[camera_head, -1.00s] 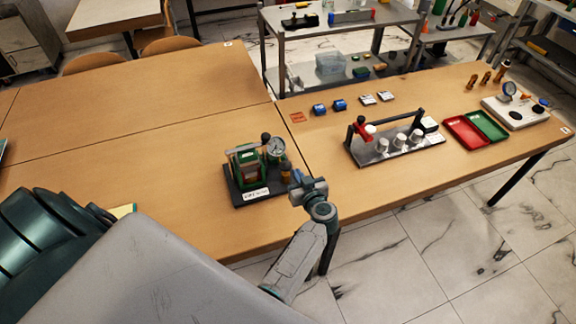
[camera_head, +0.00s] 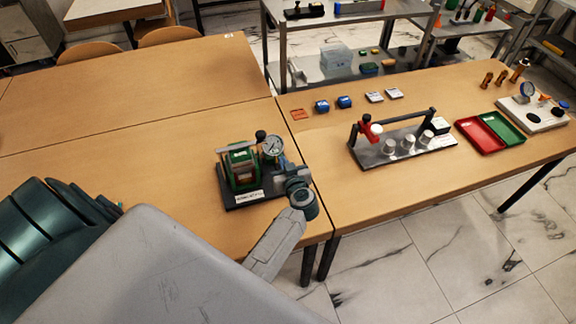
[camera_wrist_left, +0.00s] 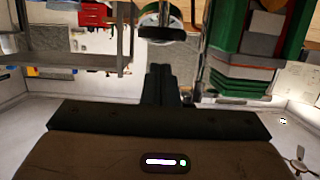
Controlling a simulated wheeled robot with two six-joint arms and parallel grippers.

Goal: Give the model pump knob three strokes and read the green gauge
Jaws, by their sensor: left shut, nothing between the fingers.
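The model pump (camera_head: 241,166) has a green and red body on a black base with a white label, on the near table. A black ball knob (camera_head: 260,135) stands at its top. A round pale-faced gauge (camera_head: 272,146) stands at its right; its reading is too small to tell. My left gripper (camera_head: 280,177) is at the base's right front side, below the gauge, apart from the knob. Its fingers (camera_wrist_left: 162,82) are shut and empty in the left wrist view, where the green pump body (camera_wrist_left: 226,50) shows on the right. My right gripper is not in view.
A rack with white cups (camera_head: 390,147), a red tray (camera_head: 479,135), a green tray (camera_head: 503,128) and a grey gauge board (camera_head: 530,118) stand to the right. The table left of the pump is clear.

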